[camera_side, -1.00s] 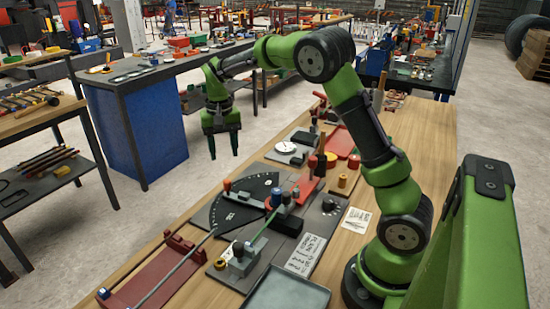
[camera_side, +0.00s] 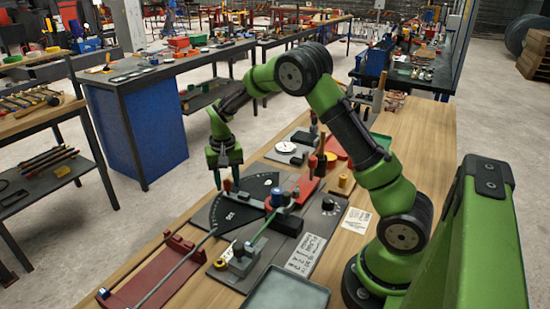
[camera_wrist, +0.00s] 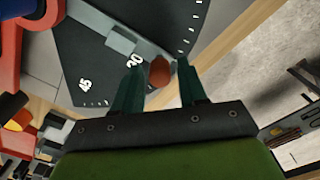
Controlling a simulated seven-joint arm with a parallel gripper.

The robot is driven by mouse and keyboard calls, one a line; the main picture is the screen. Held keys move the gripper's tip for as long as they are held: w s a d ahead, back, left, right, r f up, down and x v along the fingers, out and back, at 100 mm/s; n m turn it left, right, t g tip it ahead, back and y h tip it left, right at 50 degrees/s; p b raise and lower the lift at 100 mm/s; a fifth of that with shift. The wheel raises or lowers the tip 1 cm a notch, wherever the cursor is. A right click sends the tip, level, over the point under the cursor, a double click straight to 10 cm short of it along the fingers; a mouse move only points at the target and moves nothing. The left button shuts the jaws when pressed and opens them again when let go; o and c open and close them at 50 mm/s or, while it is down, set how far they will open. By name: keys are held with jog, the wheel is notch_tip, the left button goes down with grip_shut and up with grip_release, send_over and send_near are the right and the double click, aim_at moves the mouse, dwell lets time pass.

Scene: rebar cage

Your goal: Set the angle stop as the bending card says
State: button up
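The black fan-shaped angle scale (camera_side: 262,186) lies on the bending plate, with white marks. My gripper (camera_side: 227,184) is over the scale's far left edge, pointing down. In the wrist view my gripper (camera_wrist: 158,68) is open, with one finger on each side of the knob and small gaps showing.
A red rack (camera_side: 150,275) with a long rod is at front left, and a grey tray (camera_side: 285,292) in front. A white dial gauge (camera_side: 290,150) sits behind.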

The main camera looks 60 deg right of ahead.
grip_shut()
jog(key=shift+a, duration=0.15)
jog(key=shift+s+a+r+n, duration=0.1)
jog(key=shift+s+a+n, duration=0.1)
jog(key=shift+a+n, duration=0.6)
jog(key=s+a+n, duration=0.1)
jog(key=a, duration=0.1)
jog(key=s+a+n, duration=0.1)
jog(key=a+n, duration=0.1)
jog(key=s+a+n, duration=0.1)
jog(key=a+n, duration=0.1)
jog(key=shift+s+a, duration=0.15)
jog(key=shift+s, duration=0.05)
jog(key=shift+s+a+n, duration=0.9)
jog(key=shift+s+n, duration=0.1)
jog(key=shift+n, duration=0.2)
jog(key=shift+o, duration=1.1)
grip_release()
